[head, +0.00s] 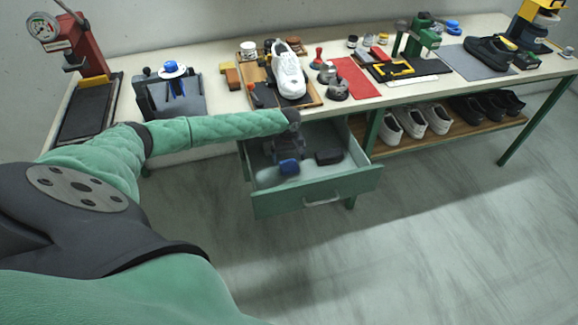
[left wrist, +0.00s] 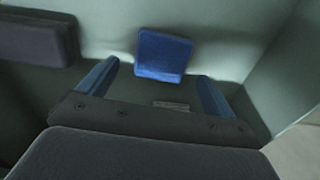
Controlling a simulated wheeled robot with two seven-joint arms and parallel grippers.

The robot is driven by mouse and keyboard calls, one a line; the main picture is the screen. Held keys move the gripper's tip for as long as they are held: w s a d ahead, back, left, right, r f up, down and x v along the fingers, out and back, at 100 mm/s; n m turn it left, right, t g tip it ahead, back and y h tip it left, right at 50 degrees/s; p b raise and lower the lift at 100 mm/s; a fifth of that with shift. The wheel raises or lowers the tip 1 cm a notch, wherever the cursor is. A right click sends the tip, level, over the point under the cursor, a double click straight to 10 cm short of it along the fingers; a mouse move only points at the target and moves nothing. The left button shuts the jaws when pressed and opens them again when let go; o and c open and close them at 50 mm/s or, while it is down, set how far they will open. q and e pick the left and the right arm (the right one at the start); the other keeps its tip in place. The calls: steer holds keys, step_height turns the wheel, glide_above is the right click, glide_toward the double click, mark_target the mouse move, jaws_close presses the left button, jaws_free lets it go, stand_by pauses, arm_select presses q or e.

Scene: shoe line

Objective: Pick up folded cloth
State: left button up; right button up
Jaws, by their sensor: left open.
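A small blue folded cloth (left wrist: 163,54) lies on the drawer floor in the left wrist view, ahead of and between my fingertips. My left gripper (head: 289,161) is inside the open green drawer (head: 315,194) in the head view. Its two blue fingers stand apart with nothing between them in the left wrist view (left wrist: 158,70). In the head view the gripper largely covers the cloth's place, and I cannot tell the blue of the cloth from that of the fingers. My right gripper is not in view.
A dark block (head: 328,156) lies in the drawer, right of the gripper; it also shows in the left wrist view (left wrist: 35,40). The drawer's walls stand close around my gripper. Above is the workbench (head: 218,107) with a white shoe (head: 289,72). Several shoes stand on the lower shelf (head: 450,133).

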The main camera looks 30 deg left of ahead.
arm_select(q)
steer(key=shift+f+p, duration=0.3)
steer(key=shift+f, duration=1.15)
steer(key=c, duration=1.1)
steer(key=shift+o, duration=0.2)
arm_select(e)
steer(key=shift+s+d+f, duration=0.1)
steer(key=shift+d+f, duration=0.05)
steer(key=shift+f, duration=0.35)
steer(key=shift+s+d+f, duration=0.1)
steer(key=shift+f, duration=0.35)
arm_select(q)
steer(key=shift+r, duration=0.15)
